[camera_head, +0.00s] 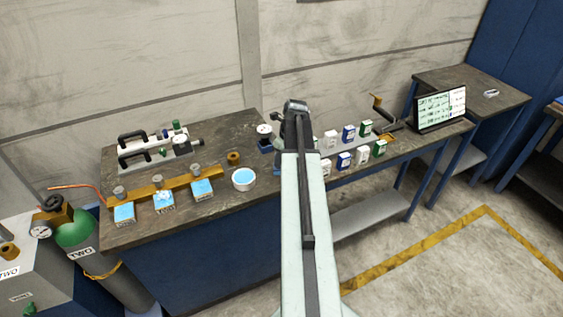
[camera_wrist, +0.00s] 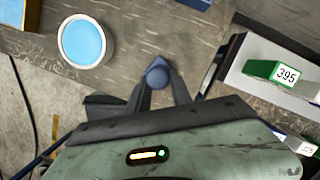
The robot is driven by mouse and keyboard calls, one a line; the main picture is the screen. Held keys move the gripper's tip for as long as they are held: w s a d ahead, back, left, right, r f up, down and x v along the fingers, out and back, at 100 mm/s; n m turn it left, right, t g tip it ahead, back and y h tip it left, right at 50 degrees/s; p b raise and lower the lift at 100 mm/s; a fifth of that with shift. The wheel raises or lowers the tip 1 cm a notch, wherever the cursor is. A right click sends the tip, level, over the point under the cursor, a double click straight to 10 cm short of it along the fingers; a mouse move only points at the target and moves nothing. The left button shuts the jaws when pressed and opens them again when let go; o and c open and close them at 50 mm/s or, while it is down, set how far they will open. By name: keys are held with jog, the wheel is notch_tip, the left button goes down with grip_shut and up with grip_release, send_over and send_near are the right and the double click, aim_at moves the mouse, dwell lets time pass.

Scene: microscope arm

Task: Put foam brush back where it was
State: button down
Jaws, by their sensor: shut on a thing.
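In the wrist view, my gripper (camera_wrist: 160,86) is shut on a small blue-grey piece with a rounded end, which I take to be the foam brush (camera_wrist: 157,72). Only its rounded end shows between the fingertips; the rest is hidden. The gripper is over the dark workbench (camera_wrist: 200,50), and I cannot tell whether the brush touches it. In the head view, my own arm covers the gripper and the brush. A white round dish with light blue content (camera_wrist: 86,41) lies left of the gripper; it also shows in the head view (camera_head: 243,178).
Several blue-topped blocks (camera_head: 163,201) stand along a brass bar at left. Black-handled equipment (camera_head: 150,146) stands behind. A gauge (camera_head: 264,129) is left of my arm. Several numbered boxes (camera_head: 344,160) stand at right, one labelled 395 (camera_wrist: 276,73). A laptop (camera_head: 441,106) is farther right.

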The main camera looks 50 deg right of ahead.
jog(key=c, duration=1.6)
grip_release()
jog(key=shift+f, duration=0.1)
jog(key=o, duration=0.5)
jog(key=shift+c, duration=0.2)
jog(key=p+v, duration=1.1)
jog(key=v, duration=0.1)
jog(key=shift+r+p, duration=0.25)
jog(key=shift+p, duration=0.15)
jog(key=shift+a+f, duration=0.1)
